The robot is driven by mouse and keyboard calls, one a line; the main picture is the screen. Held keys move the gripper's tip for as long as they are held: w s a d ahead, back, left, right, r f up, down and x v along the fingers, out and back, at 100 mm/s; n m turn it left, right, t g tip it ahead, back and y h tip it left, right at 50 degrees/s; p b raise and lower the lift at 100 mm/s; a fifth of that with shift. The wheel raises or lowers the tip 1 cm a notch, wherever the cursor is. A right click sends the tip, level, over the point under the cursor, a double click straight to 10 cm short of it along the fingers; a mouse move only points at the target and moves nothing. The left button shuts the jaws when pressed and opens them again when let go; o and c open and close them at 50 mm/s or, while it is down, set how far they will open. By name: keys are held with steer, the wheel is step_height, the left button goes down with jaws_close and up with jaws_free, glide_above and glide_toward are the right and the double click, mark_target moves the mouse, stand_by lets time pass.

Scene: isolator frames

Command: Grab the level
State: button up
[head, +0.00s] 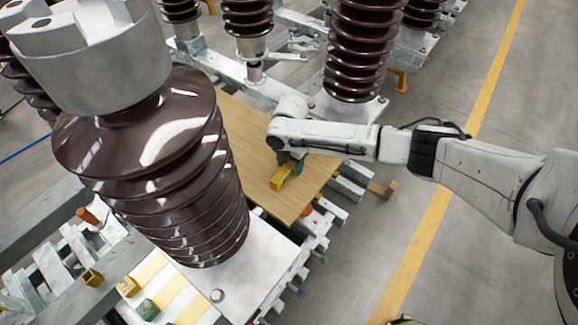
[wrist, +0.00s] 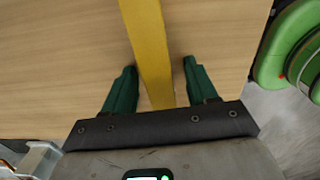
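The level is a yellow bar (head: 282,176) lying on a wooden board in the head view. In the wrist view the yellow level (wrist: 148,45) runs from the top edge down between my fingers. My gripper (wrist: 158,85) is open, with one green finger on each side of the level. A gap shows between each finger and the bar. In the head view my gripper (head: 291,163) is over the level, and my wrist hides part of it. Whether the fingertips touch the board cannot be told.
The wooden board (head: 250,150) lies on a metal frame between large brown ribbed insulators (head: 150,150) and (head: 365,50). A green round object (wrist: 290,50) stands at the right in the wrist view. Grey floor with a yellow line (head: 425,225) is open at the right.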

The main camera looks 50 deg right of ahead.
jaws_close()
stand_by(0.3)
steer(key=shift+r, duration=0.1)
